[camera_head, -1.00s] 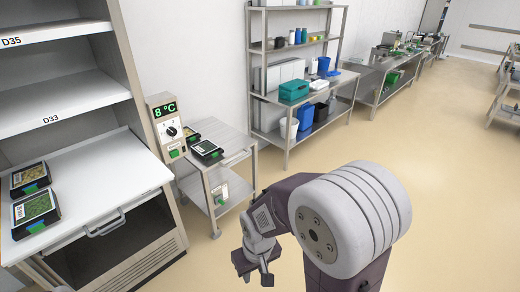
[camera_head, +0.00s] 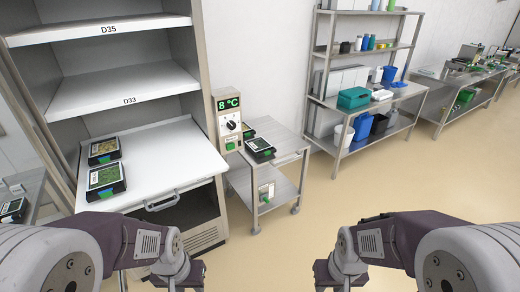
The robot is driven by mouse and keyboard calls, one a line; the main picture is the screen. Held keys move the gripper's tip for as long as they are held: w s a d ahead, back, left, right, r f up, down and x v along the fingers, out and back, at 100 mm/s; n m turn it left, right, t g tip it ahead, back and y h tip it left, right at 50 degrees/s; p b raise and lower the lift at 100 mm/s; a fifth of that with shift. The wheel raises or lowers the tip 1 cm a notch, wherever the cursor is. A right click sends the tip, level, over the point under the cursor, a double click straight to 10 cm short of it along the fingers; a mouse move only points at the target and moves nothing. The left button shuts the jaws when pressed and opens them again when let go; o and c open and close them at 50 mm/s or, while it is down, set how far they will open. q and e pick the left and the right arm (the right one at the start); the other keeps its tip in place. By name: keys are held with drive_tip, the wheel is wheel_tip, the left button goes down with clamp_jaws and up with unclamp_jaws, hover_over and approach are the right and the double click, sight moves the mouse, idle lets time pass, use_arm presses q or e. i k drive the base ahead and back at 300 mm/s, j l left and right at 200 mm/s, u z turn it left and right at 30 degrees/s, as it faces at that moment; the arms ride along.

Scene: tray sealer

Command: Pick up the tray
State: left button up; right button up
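Two black sealed trays with food labels lie on the pulled-out white shelf (camera_head: 170,150) of the cabinet at left: a rear one with a yellowish label (camera_head: 104,149) and a front one with a green label (camera_head: 106,179). More black trays lie on the small steel cart, a front one (camera_head: 260,148) and one partly hidden behind it (camera_head: 249,134). My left gripper (camera_head: 190,280) is low, in front of the cabinet and below the shelf, apart from any tray. My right gripper (camera_head: 328,278) is over open floor. Both fingertips are cut off or unclear.
The cabinet shelf has a grey handle (camera_head: 163,203) at its front edge. A control box reading 8 °C (camera_head: 229,117) stands between cabinet and steel cart (camera_head: 285,152). A rack with a teal box (camera_head: 354,98) stands behind. Another black tray (camera_head: 12,208) shows at far left. Floor at right is clear.

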sight(259, 147)
drive_tip(key=i+l+u, duration=0.8)
drive_tip(key=l+u, duration=0.15)
drive_tip(key=i+l+u, duration=0.25)
drive_tip(key=l+u, duration=0.2)
drive_tip(key=l, duration=0.2)
drive_tip(key=i+l+u, duration=0.15)
drive_tip(key=l+u, duration=0.35)
drive_tip(key=l, duration=0.25)
drive_tip(key=l+u, duration=0.45)
drive_tip(key=l, duration=0.3)
drive_tip(key=k+l+u, duration=0.15)
drive_tip(key=l+u, duration=0.3)
drive_tip(key=l, duration=0.25)
drive_tip(key=k+l+u, duration=0.25)
drive_tip(key=l+u, duration=0.25)
drive_tip(key=l, duration=0.25)
